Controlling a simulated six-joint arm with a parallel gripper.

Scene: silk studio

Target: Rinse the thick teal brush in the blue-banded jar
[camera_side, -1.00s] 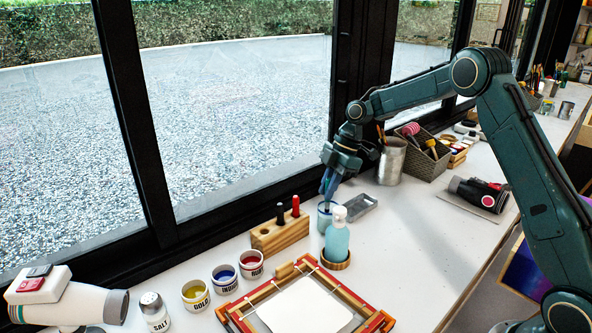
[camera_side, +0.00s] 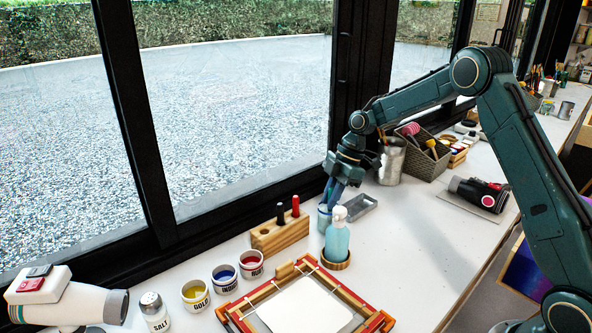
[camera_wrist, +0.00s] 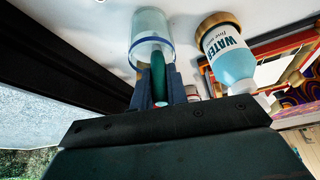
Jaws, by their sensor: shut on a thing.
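The blue-banded jar (camera_side: 324,219) is a small pale glass jar standing upright on the bench, left of the water bottle. It also shows in the wrist view (camera_wrist: 150,24), with the blue band round its rim. My gripper (camera_side: 329,195) points down just over the jar's mouth. In the wrist view its fingers (camera_wrist: 158,88) are shut on the teal brush (camera_wrist: 158,72), a thick green-teal shape between them.
A pale blue water bottle (camera_side: 337,240) stands close to the jar's right. A wooden block (camera_side: 280,236) holds a black and a red tool. A grey tray (camera_side: 360,207) lies behind the jar. A framed white cloth (camera_side: 311,305) lies in front. The dark window frame (camera_side: 200,240) runs close at left.

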